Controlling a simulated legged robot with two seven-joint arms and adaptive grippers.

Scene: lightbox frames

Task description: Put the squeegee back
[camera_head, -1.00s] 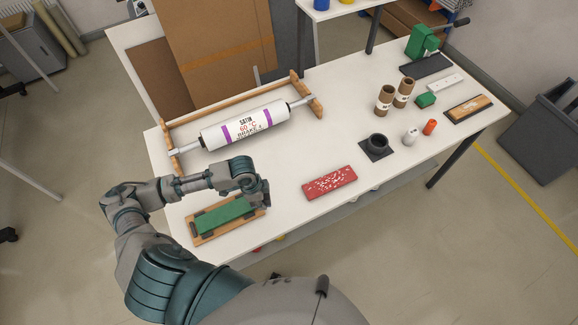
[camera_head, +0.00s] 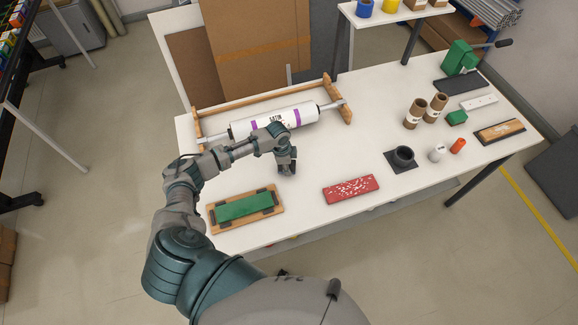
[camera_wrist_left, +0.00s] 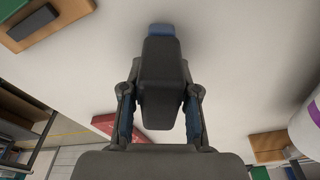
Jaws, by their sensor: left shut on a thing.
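My left gripper (camera_head: 287,163) is shut on a dark grey block with a blue end (camera_wrist_left: 165,85), which I take to be the squeegee. In the head view it is over the white table, in front of the roller and behind the wooden tray; little of the held thing shows there. In the left wrist view (camera_wrist_left: 160,120) the two fingers stand on either side of the block, whose blue end points to the picture's top. Whether it touches the table I cannot tell. My right gripper is in neither view.
The wooden tray (camera_head: 215,223) holds a green pad. A white labelled roller (camera_head: 308,115) rests between wooden stands. A red speckled board (camera_head: 351,189) and a black ring on a dark mat (camera_head: 402,157) lie to the right. The table (camera_head: 320,225) is bare between tray and red board.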

